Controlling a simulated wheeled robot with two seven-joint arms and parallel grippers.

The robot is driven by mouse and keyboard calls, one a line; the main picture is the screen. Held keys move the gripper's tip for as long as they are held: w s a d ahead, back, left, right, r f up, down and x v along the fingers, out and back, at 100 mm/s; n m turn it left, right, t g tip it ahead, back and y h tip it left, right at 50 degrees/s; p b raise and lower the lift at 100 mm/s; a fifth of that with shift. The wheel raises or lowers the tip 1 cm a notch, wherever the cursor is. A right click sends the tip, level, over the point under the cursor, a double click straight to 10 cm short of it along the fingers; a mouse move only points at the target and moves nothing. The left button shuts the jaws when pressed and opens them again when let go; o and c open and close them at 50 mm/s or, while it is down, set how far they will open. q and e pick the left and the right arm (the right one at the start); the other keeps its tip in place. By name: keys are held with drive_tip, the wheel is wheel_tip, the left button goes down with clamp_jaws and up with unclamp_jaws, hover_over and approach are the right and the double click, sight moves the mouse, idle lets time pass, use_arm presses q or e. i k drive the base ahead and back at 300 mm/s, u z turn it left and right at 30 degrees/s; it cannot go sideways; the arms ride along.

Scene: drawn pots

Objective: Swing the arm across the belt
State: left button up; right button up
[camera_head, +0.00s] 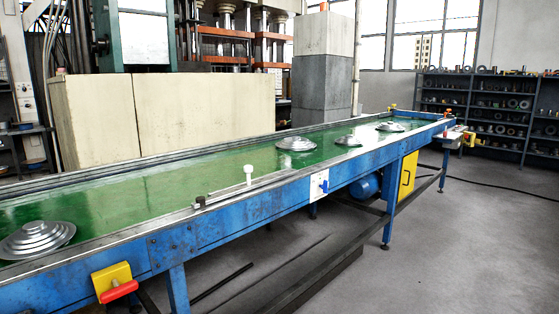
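The green belt (130,190) runs from the near left to the far right in a blue frame (205,235). A grey metal arm (270,182) lies along the belt's near rail, roughly parallel to it. A white knob (248,171) stands upright by the arm. A small block (200,202) sits at the arm's left end. Stepped silver metal discs rest on the belt: a large one (37,238) at the near left, one (296,144) past the arm, and smaller ones (349,141) (390,127) farther off. Neither of my grippers shows.
A yellow box with a red handle (116,284) is on the frame's near side. A blue switch on a white plate (321,186) and a yellow panel (407,175) are farther right. Cream blocks (165,115) stand behind the belt. The floor (470,250) at right is mostly clear.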

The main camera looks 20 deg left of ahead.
sight(201, 201)
drive_tip(key=u, duration=0.35)
drive_tip(key=i, duration=1.05)
drive_tip(key=u, duration=0.8)
